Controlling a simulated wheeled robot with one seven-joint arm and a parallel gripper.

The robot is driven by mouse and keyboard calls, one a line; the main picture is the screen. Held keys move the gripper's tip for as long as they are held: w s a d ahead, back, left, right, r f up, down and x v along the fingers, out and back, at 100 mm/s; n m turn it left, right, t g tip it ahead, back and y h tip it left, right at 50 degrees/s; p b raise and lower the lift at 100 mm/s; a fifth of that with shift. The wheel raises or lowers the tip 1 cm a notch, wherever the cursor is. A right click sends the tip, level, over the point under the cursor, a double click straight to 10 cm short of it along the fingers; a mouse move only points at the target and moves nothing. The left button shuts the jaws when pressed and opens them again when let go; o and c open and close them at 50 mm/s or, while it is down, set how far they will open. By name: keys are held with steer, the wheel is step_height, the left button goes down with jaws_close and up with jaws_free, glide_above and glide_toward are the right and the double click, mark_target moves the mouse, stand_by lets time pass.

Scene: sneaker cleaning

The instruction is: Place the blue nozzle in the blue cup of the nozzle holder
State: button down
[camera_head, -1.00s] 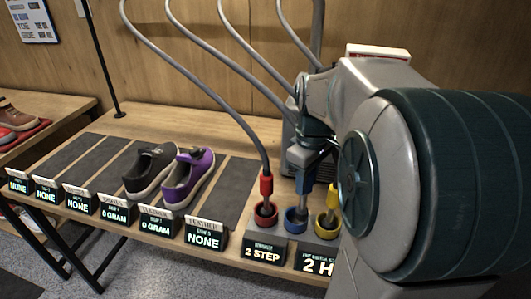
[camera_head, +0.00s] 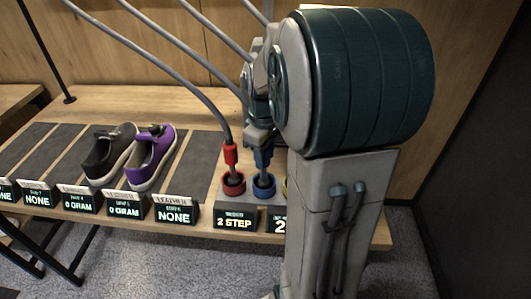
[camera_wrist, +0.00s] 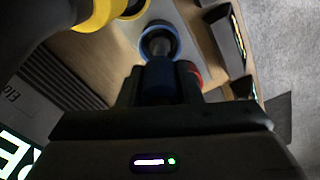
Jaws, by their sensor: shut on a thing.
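My gripper (camera_head: 260,143) is shut on the blue nozzle (camera_head: 263,158), upright and pointing down at the blue cup (camera_head: 264,188) of the nozzle holder (camera_head: 248,201). In the head view the nozzle's lower end meets the cup's opening; I cannot tell how deep it sits. In the wrist view the blue nozzle (camera_wrist: 159,76) is between my fingers, with the blue cup (camera_wrist: 159,34) just beyond it. The red nozzle (camera_head: 231,154) stands in the red cup (camera_head: 234,186) to the left. The yellow cup (camera_head: 286,188) is mostly hidden behind my arm.
Grey hoses (camera_head: 170,60) rise above the holder. A black shoe (camera_head: 108,155) and a purple shoe (camera_head: 152,158) sit on dark mats to the left. Display signs, including "2 STEP" (camera_head: 235,221), line the table's front edge. The table behind the shoes is clear.

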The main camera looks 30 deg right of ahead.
steer(key=c, duration=1)
jaws_free()
steer(key=shift+f, duration=0.1)
step_height(320, 180, up, 11)
steer(key=shift+r+p, duration=0.15)
steer(key=shift+p, duration=0.3)
steer(key=shift+r, duration=0.35)
steer(key=shift+s+a+r, duration=0.1)
steer(key=shift+s+a, duration=0.1)
steer(key=shift+a, duration=0.05)
steer(key=s+a+f+m+t, duration=0.1)
steer(key=s+a+f+m, duration=0.1)
steer(key=s+a, duration=0.1)
steer(key=s+a+f+m+t, duration=0.1)
steer(key=s+a+f+m, duration=0.1)
steer(key=s+a+f, duration=0.1)
steer(key=s+a+f+m, duration=0.2)
steer(key=s+a+f, duration=0.1)
steer(key=s+a, duration=0.2)
steer(key=shift+s+a+f+t, duration=0.15)
steer(key=shift+s+f+t, duration=0.05)
steer(key=shift+s+t, duration=0.2)
